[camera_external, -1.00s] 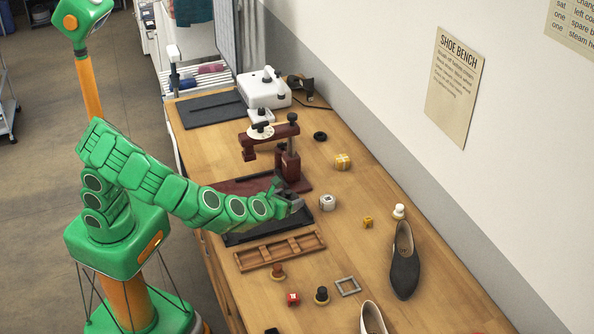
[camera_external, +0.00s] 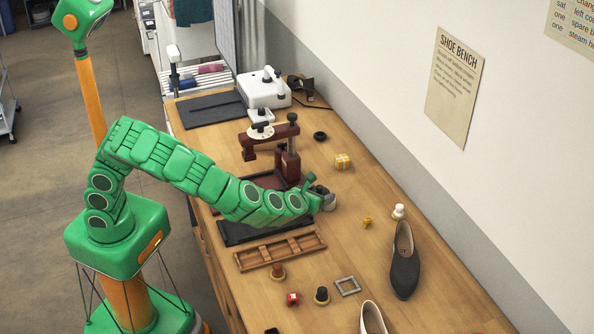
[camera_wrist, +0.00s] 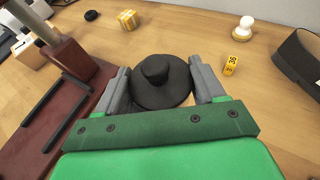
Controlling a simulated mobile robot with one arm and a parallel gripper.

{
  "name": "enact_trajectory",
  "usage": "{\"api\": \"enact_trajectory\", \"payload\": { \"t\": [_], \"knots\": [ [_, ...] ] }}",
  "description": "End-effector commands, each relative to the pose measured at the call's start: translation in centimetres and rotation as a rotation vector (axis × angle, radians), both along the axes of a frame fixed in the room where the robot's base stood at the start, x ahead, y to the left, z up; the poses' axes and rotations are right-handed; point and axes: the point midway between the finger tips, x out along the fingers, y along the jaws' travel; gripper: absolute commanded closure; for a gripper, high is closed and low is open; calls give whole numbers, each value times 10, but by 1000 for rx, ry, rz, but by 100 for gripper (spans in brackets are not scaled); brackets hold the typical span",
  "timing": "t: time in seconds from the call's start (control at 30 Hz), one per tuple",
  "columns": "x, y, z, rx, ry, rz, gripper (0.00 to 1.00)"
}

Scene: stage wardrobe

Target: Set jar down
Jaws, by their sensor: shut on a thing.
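A round black jar (camera_wrist: 157,88) with a raised knob-like top sits between the two grey fingers in the wrist view. My gripper (camera_wrist: 160,75) is shut on it, a finger on each side. In the external view my gripper (camera_external: 325,198) is over the bench, right of the dark red press, and mostly covers the jar. I cannot tell whether the jar's base touches the wood.
The wooden bench (camera_external: 370,270) carries a dark red press (camera_external: 290,165), a divided wooden tray (camera_external: 280,251), a yellow box (camera_external: 342,161), a small yellow cube (camera_external: 367,222), a white knobbed piece (camera_external: 399,211) and a dark shoe (camera_external: 404,262). Bare wood lies right of my gripper.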

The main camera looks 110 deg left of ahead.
Motion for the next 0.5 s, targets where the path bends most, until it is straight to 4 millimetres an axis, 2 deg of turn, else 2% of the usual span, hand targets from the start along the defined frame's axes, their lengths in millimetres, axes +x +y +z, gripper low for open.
{"api": "enact_trajectory", "payload": {
  "t": [0.2,0.5],
  "knots": [
    [25,11,-14,-3,-2,-1,71],
    [46,21,-44,-1,1,1,71]
  ]
}}
